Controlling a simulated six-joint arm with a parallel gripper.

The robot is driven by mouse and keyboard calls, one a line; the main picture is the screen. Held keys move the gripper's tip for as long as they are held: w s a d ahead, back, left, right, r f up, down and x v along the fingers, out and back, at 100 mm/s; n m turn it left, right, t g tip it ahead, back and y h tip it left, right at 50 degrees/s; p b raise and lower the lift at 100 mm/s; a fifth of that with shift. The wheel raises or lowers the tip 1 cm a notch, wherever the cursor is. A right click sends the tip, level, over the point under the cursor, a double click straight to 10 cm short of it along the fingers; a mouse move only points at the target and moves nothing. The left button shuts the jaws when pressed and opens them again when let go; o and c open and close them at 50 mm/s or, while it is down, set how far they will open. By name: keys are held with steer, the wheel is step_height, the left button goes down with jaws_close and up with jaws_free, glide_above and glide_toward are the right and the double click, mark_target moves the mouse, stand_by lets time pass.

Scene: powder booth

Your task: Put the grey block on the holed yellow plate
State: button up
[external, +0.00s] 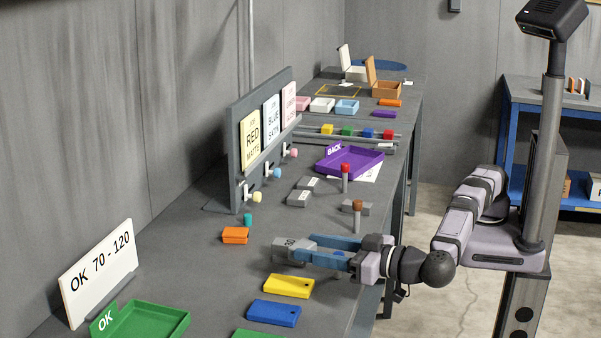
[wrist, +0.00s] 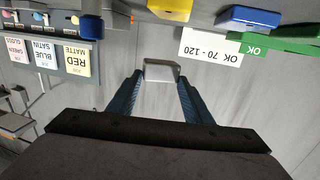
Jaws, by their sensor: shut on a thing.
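My gripper (external: 312,251) is shut on a grey block (external: 288,248) that carries a dark number on top. In the wrist view the grey block (wrist: 161,71) sits between the two blue fingertips, seen against the grey background. The holed yellow plate (external: 289,287) lies flat on the bench, nearer the camera than the held block; its hole is near one end. Its edge shows at the top of the wrist view (wrist: 170,9). The block is apart from the plate. I cannot tell exactly how high the block is above the bench.
A blue plate (external: 274,313) and a green tray (external: 150,322) lie nearer the camera. An orange block (external: 236,235) and teal peg (external: 248,219) stand left. Other grey blocks (external: 299,199), brown-topped (external: 357,206) and red-topped posts (external: 345,170) stand beyond. An upright sign (external: 98,272) is at left.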

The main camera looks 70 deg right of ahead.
steer(key=shift+f+p, duration=0.3)
steer(key=shift+f, duration=2.9)
steer(key=shift+f, duration=0.15)
steer(key=o, duration=1.1)
steer(key=shift+f, duration=0.1)
steer(key=shift+r, duration=0.35)
steer(key=shift+b+v, duration=1.25)
steer(key=shift+v, duration=4.75)
steer(key=shift+f, duration=0.2)
